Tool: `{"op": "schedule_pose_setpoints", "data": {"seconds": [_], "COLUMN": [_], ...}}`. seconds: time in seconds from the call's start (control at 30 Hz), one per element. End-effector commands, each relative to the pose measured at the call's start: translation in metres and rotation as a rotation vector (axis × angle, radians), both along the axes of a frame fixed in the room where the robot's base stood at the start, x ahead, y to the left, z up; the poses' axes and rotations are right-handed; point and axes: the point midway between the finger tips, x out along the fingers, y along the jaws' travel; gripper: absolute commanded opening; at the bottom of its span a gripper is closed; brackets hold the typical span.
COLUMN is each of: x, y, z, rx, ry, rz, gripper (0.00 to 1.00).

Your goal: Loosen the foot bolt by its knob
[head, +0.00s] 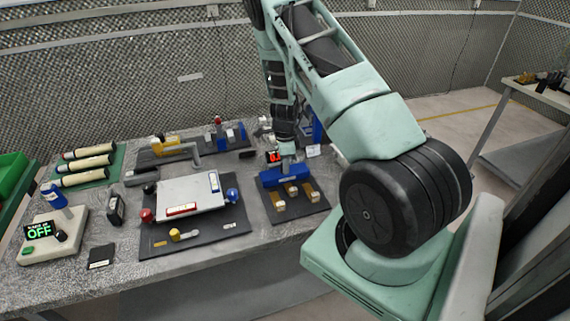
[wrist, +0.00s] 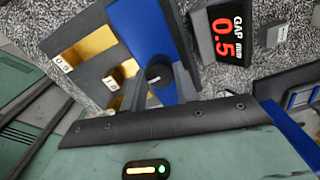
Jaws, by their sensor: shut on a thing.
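A blue machine body (head: 284,178) stands on a dark mat, with several brass-coloured blocks along its front. In the wrist view the blue body (wrist: 140,30) carries a dark round knob (wrist: 158,76). My gripper (head: 287,157) is directly above the blue body in the head view, pointing down. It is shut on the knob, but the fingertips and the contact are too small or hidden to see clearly. The gap display (wrist: 233,38) reads 0.5 mm beside the blue body. The foot bolt itself cannot be made out under the knob.
The dark mat (head: 312,206) lies at the right end of the speckled bench (head: 130,270). To its left is a plate fixture (head: 190,192) with red and blue knobs. A display box (head: 42,231) reads OFF at far left. Other fixtures stand behind.

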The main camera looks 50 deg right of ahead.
Motion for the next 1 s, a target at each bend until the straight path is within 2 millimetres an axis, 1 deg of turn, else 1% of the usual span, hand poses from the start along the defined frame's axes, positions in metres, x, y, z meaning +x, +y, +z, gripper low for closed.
{"op": "schedule_pose_setpoints", "data": {"seconds": [0.27, 1.0], "x": [0.0008, 0.002], "y": [-0.0007, -0.0013], "z": [-0.0024, -0.0018], "rx": [-0.002, -0.003], "ry": [-0.002, -0.003], "rz": [0.201, 0.904], "gripper": [0.07, 0.07]}}
